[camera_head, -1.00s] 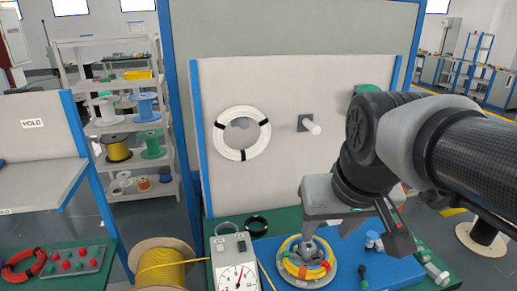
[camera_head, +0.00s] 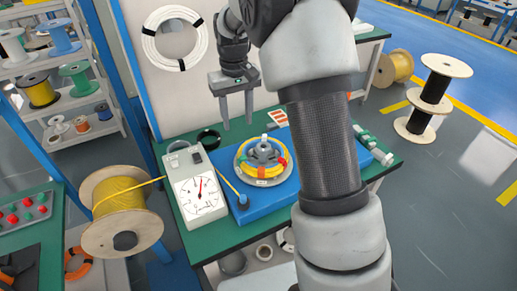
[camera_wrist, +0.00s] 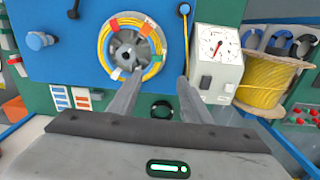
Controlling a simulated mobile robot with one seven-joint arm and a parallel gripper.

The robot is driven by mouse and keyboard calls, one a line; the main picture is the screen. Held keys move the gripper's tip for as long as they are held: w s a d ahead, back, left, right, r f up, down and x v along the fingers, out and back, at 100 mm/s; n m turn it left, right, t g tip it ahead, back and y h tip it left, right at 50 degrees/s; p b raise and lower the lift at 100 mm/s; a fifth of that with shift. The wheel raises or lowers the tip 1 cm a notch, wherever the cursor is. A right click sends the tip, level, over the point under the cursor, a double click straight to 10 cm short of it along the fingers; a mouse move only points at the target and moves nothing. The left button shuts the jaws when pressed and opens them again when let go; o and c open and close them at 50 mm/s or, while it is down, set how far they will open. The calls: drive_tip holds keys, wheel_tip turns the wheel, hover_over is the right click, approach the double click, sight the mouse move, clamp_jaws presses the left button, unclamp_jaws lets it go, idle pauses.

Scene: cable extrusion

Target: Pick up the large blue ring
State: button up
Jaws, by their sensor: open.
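My gripper (camera_head: 237,122) is open and empty, with its fingers pointing down over the back of the green workbench. In the wrist view the open fingers (camera_wrist: 159,78) reach toward the bench, with nothing between them. A blue curved loop (camera_wrist: 281,42) shows beyond the bench at the upper right of the wrist view, beside darker loops; I cannot tell if it is the large blue ring. A black ring (camera_head: 208,139) lies on the bench behind the gauge box and left of my gripper. It also shows below the fingertips in the wrist view (camera_wrist: 162,110).
A gauge box (camera_head: 198,192) and a blue plate (camera_head: 236,212) with a yellow cable coil (camera_head: 263,161) stand on the bench. A white coil (camera_head: 175,38) hangs on the back panel.

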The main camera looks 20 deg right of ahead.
approach(242, 157)
drive_tip(key=f, duration=0.5)
drive_tip(key=shift+a+f, duration=0.15)
drive_tip(key=shift+a, duration=0.15)
drive_tip(key=shift+w+d+f, duration=0.1)
drive_tip(key=shift+d+f, duration=0.1)
drive_tip(key=shift+f, duration=1.15)
drive_tip(key=shift+d+f, duration=0.15)
drive_tip(key=shift+f, duration=1.15)
drive_tip(key=shift+r, duration=0.1)
clamp_jaws()
